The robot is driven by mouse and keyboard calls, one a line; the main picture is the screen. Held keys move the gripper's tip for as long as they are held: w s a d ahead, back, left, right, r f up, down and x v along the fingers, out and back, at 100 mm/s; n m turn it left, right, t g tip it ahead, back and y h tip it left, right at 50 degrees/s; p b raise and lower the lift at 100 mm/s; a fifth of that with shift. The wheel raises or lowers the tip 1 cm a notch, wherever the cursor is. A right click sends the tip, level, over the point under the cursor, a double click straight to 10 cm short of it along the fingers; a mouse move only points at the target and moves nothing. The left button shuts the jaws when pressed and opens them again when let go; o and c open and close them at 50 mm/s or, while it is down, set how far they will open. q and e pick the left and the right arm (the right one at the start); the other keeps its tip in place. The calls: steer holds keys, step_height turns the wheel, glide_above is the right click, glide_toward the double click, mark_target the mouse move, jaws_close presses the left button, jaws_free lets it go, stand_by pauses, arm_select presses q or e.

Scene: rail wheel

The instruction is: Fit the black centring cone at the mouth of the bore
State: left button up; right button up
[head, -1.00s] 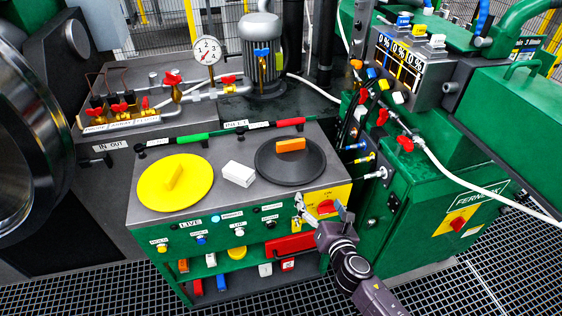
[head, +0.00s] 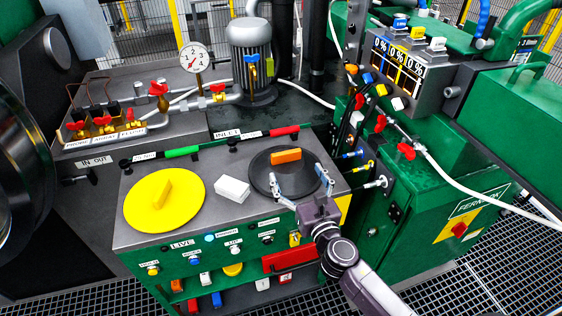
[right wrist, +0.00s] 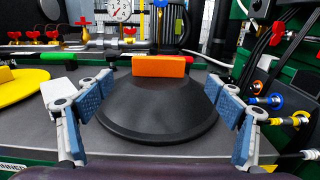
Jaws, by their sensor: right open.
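The black centring cone (head: 268,177) lies on the grey bench top, with an orange grip block (head: 286,155) on its upper face. It also fills the middle of the right wrist view (right wrist: 158,108), with its orange grip block (right wrist: 161,66) upright at its far side. My right gripper (head: 302,180) is open at the cone's near right side. In the right wrist view its two blue-padded fingers (right wrist: 160,110) stand wide apart, one on each side of the cone, and hold nothing. A large dark round part (head: 25,160) is cut off at the left edge; its bore is not clear. My left gripper is not in view.
A yellow disc (head: 150,212) with a grip bar and a white block (head: 232,189) lie left of the cone on the bench (head: 213,222). Red-handled valves, a gauge (head: 194,58) and a grey motor (head: 250,60) stand behind. A green cabinet (head: 440,215) stands close on the right.

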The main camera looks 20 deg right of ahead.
mark_target(287, 157)
steer(key=shift+w+a, duration=0.1)
steer(key=shift+w, duration=0.9)
steer(key=shift+w+r, duration=0.15)
steer(key=shift+w, duration=0.25)
steer(key=shift+w+r, duration=0.15)
steer(key=shift+w, duration=0.4)
steer(key=w, duration=0.3)
steer(key=shift+w+a+f, duration=0.1)
steer(key=shift+w+f, duration=0.1)
steer(key=shift+w, duration=0.4)
steer(key=shift+c, duration=1.1)
steer(key=c, duration=1.8)
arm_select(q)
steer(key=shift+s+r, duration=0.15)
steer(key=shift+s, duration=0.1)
arm_select(e)
steer(key=shift+w+r, duration=0.15)
steer(key=shift+r, duration=0.05)
steer(key=shift+c, duration=1)
